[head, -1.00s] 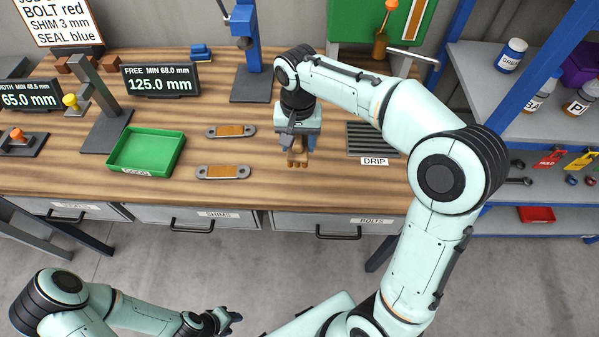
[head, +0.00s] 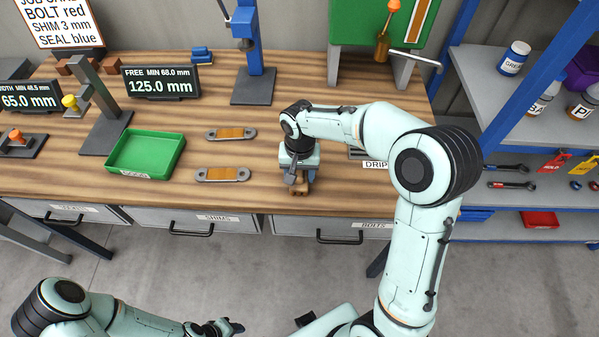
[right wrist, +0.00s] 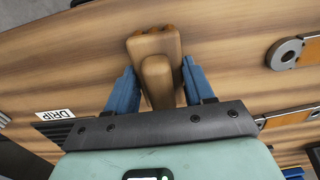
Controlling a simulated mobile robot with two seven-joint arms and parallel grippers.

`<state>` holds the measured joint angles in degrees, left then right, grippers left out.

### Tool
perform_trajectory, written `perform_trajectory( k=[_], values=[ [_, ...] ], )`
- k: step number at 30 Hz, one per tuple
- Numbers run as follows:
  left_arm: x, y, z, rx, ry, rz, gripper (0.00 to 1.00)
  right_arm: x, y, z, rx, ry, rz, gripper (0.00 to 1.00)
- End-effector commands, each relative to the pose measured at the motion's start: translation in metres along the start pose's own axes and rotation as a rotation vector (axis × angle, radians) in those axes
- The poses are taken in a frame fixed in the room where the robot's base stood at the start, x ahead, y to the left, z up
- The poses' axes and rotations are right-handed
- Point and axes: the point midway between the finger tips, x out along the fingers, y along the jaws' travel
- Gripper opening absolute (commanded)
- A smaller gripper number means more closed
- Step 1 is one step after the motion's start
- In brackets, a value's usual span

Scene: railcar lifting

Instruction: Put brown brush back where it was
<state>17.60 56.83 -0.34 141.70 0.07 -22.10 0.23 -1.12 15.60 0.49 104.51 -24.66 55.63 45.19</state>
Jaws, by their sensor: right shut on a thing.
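The brown brush (right wrist: 157,65) is between the two blue fingers of my right gripper (right wrist: 160,88) in the right wrist view. The gripper is shut on it. In the head view my right gripper (head: 299,181) points down over the wooden bench near its front edge, and the brush (head: 299,191) shows just below the fingers. I cannot tell whether the brush touches the bench top. My left gripper (head: 228,327) is low in the head view, in front of the bench and away from the brush; its jaw opening is unclear.
Two grey link plates with orange middles (head: 222,174) lie left of my right gripper. A green tray (head: 146,153) sits further left. The dark DRIP grate (head: 358,154) is to the right, partly behind my arm. A green fixture (head: 357,23) stands at the back.

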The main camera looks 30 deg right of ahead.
Motion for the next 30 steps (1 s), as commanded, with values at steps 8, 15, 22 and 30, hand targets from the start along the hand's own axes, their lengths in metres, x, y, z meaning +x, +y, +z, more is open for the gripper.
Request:
perform_trajectory(
  k=[8, 15, 22, 30],
  values=[
    [0.003, -0.002, 0.002, -0.001, -0.002, -0.001, 0.43, 0.003, 0.0, 0.0, -0.001, -0.001, 0.0, 0.75],
    [0.002, -0.001, 0.001, -0.001, -0.002, -0.001, 0.43, 0.003, 0.0, 0.0, -0.001, 0.0, 0.0, 0.78],
    [-0.002, 0.001, -0.001, 0.001, 0.002, 0.001, 0.43, -0.013, -0.001, -0.001, 0.0, 0.003, -0.002, 0.78],
    [-0.01, 0.006, -0.006, 0.003, 0.009, 0.003, 0.43, -0.071, -0.001, -0.001, -0.001, 0.005, -0.004, 0.78]
  ],
)
